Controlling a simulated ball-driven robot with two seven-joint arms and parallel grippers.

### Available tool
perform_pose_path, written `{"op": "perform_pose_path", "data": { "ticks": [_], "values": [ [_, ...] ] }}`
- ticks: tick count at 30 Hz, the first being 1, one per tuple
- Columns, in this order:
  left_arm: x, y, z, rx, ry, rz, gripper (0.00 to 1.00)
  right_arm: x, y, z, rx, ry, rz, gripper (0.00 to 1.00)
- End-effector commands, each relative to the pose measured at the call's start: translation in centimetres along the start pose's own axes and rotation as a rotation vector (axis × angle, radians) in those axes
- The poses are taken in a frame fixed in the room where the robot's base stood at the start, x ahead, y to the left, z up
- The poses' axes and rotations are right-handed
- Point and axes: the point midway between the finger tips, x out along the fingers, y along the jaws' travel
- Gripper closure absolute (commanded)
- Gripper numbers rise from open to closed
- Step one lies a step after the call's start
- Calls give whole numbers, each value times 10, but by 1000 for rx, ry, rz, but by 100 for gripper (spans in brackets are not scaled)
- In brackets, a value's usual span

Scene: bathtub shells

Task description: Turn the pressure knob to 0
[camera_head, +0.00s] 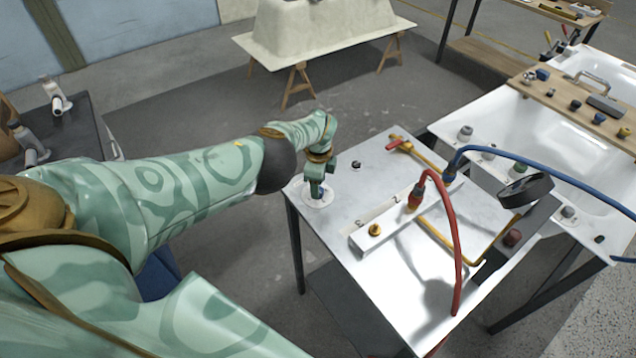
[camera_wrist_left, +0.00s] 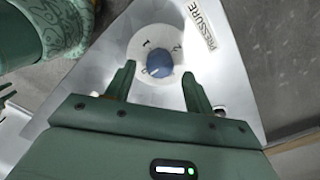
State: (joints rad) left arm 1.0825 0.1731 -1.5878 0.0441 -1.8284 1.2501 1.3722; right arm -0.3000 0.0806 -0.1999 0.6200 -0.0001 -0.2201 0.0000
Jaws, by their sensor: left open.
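A PRESSURE label (camera_wrist_left: 202,24) lies beside the disc. In the left wrist view my left gripper (camera_wrist_left: 158,80) is open, with one finger on each side of the knob and gaps showing. In the head view my left gripper (camera_head: 315,185) points down over the dial disc (camera_head: 318,198) at the left corner of the metal table (camera_head: 345,205) and hides the knob.
A white manifold (camera_head: 385,228) with a yellow knob (camera_head: 375,230) and red hose (camera_head: 450,215) stands on the table. A yellow pipe (camera_head: 435,235) and blue hose (camera_head: 560,165) lie further right. White tub shells (camera_head: 560,125) stand at the right.

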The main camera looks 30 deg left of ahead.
Motion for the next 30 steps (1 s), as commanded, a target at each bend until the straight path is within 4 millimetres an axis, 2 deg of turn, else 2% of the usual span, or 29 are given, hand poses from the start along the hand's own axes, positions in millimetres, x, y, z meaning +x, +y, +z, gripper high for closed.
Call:
{"op": "perform_pose_path", "data": {
  "ticks": [1,12,15,20,30],
  "values": [
    [-18,-1,0,-1,0,-3,46,-15,1,-3,0,4,1,64],
    [-109,-1,0,-2,0,-2,46,-96,6,-16,0,17,6,64],
    [-128,-1,0,-2,0,-2,46,-113,6,-18,0,18,6,64],
    [-142,-1,1,-2,0,-2,46,-126,7,-20,0,19,6,64],
    [-140,-1,1,-2,0,-1,46,-125,7,-20,0,19,6,64]
  ]
}}
